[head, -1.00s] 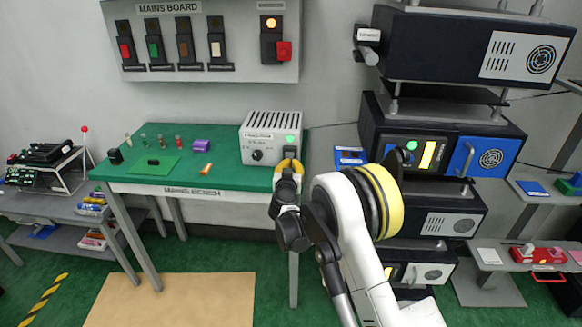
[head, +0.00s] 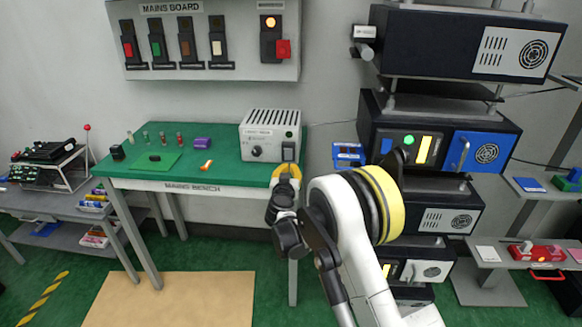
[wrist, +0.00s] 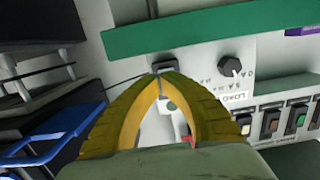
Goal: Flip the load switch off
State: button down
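The load unit is a pale grey box (head: 270,133) with a vented top, at the right end of the green bench. Its front has a dark round knob (head: 257,152), a small unlit lamp (head: 289,134) and a black switch (head: 288,152) below the lamp. My yellow-fingered gripper (head: 287,168) is right in front of and just below the switch. In the wrist view, which looks upside down, the fingertips (wrist: 164,77) come together at the dark switch housing (wrist: 165,66). I see nothing held between them. The tips partly hide the switch, so its lever position is unclear.
The bench (head: 222,175) also carries small parts and a purple block (head: 202,143). A mains board (head: 205,40) with several switches hangs on the wall above. A rack of black units (head: 435,130) stands close to the right of my arm.

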jog(key=s+f+p, duration=0.1)
jog(key=s+p, duration=0.1)
jog(key=s, duration=0.6)
jog(key=shift+s+a, duration=0.25)
jog(key=shift+s, duration=0.15)
